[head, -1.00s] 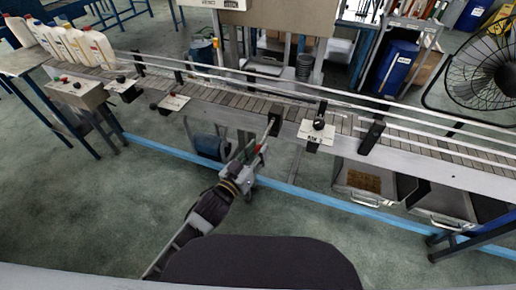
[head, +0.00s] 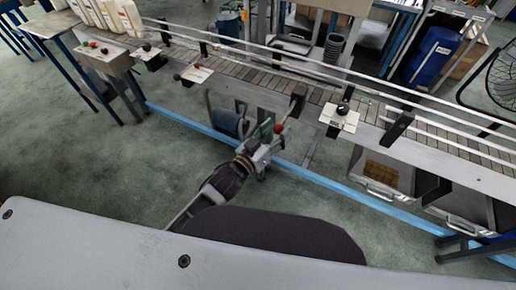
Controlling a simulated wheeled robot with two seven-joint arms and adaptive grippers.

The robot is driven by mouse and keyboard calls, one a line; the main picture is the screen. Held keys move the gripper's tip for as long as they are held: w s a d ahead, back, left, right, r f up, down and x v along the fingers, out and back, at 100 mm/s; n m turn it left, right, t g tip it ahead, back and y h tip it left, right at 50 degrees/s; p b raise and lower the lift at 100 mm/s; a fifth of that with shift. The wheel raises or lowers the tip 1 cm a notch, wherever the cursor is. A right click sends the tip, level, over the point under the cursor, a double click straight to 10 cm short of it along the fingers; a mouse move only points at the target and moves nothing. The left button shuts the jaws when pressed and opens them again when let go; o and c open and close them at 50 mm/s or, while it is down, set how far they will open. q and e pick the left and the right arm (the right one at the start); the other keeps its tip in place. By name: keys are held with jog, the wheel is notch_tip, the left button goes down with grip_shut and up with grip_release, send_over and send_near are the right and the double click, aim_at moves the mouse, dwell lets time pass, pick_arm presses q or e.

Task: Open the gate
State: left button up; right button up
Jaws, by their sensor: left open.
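A conveyor (head: 262,78) with a slatted belt and metal rails runs across the view. I cannot tell for certain which part of it is the gate. Black brackets (head: 298,97) and (head: 397,127) stand along its near side. A white plate with a black knob (head: 340,117) sits on the near edge, and another plate with a red knob (head: 193,76) is further left. My left gripper (head: 273,128) is open in front of the conveyor's near side, below and left of the middle bracket. A small red part shows at its fingertips; whether they touch anything is unclear. My right gripper is out of view.
White bottles (head: 122,16) stand at the conveyor's left end, by a control box (head: 104,57). A blue rail (head: 310,177) runs low along the frame. A blue bin (head: 432,55) stands behind. The floor in front is clear.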

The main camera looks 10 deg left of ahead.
pick_arm(q)
jog(key=v, duration=1.1)
jog(key=shift+s, duration=0.2)
dwell(0.4)
jog(key=shift+a, duration=0.1)
dwell(0.6)
jog(key=s+a+f+g+y, duration=0.15)
jog(key=a+f, duration=0.25)
jog(key=f, duration=1.1)
jog(key=s+a+f+g+y, duration=0.1)
jog(key=a+f+g+y, duration=0.25)
jog(key=f, duration=1.05)
jog(key=s+a+f+g+y, duration=0.15)
jog(key=a+f, duration=0.35)
jog(key=f, duration=1)
jog(key=s+a+f+g+y, duration=0.1)
jog(key=s+a+f+g, duration=0.2)
jog(key=s+f, duration=0.8)
jog(key=s+a+f+n+g+y, duration=0.1)
jog(key=s+a+f+g, duration=0.2)
jog(key=s+f, duration=0.8)
jog(key=s+g, duration=0.2)
jog(key=s, duration=0.3)
jog(key=shift+s+a, duration=0.25)
jog(key=shift+a, duration=0.15)
